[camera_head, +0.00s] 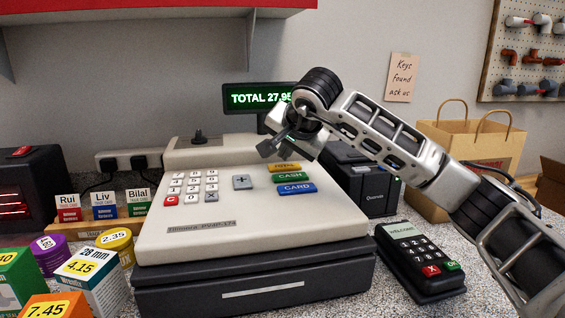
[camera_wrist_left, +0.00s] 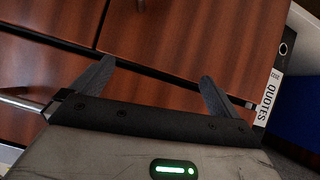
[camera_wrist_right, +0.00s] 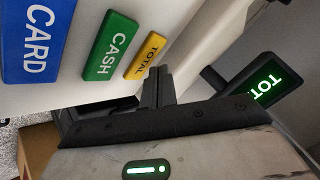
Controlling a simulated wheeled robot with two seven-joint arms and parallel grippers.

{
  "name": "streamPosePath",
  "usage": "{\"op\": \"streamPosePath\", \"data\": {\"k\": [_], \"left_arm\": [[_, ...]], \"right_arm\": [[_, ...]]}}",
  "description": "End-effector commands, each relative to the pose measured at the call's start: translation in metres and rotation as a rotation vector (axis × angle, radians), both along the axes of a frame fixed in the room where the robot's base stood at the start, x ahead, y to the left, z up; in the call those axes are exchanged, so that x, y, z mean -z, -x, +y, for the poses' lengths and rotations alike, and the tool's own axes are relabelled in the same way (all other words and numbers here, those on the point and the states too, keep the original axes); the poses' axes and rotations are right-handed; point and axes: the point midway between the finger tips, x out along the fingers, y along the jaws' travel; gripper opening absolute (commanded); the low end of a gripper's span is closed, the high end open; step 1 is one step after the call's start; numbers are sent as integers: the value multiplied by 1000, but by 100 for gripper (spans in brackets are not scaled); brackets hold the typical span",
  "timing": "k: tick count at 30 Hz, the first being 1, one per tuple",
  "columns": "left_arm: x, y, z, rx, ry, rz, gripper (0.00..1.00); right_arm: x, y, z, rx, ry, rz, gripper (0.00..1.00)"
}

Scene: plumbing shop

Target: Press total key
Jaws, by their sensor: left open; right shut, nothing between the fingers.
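The cash register (camera_head: 250,225) stands on the counter with its keys facing me. Its yellow TOTAL key (camera_head: 285,167) is partly hidden behind my right gripper in the head view. In the right wrist view the TOTAL key (camera_wrist_right: 145,56) shows clearly, just beside the fingertips. My right gripper (camera_head: 268,150) is shut and empty; its fingers (camera_wrist_right: 158,76) are close to the key, and I cannot tell whether they touch it. The register display (camera_head: 258,98) reads TOTAL 27.95, its end partly covered by my wrist. My left gripper (camera_wrist_left: 157,80) is open and empty in front of wooden drawers.
The green CASH key (camera_head: 290,177) and blue CARD key (camera_head: 296,188) sit below TOTAL. A card terminal (camera_head: 420,262) stands to the right, a black printer (camera_head: 368,185) and paper bag (camera_head: 470,145) behind. Boxes and tape rolls (camera_head: 92,275) crowd the left.

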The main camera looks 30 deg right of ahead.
Motion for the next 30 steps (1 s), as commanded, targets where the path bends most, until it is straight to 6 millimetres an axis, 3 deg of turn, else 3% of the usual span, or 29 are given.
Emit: {"op": "streamPosePath", "data": {"k": [8,24,30], "left_arm": [[-5,0,0,1,-2,-3,100],[-52,0,0,0,0,-2,100],[-54,-1,0,-1,2,-5,100]], "right_arm": [[-4,0,0,0,0,0,0],[-58,0,0,0,0,0,0],[-60,0,0,0,0,1,0]]}}
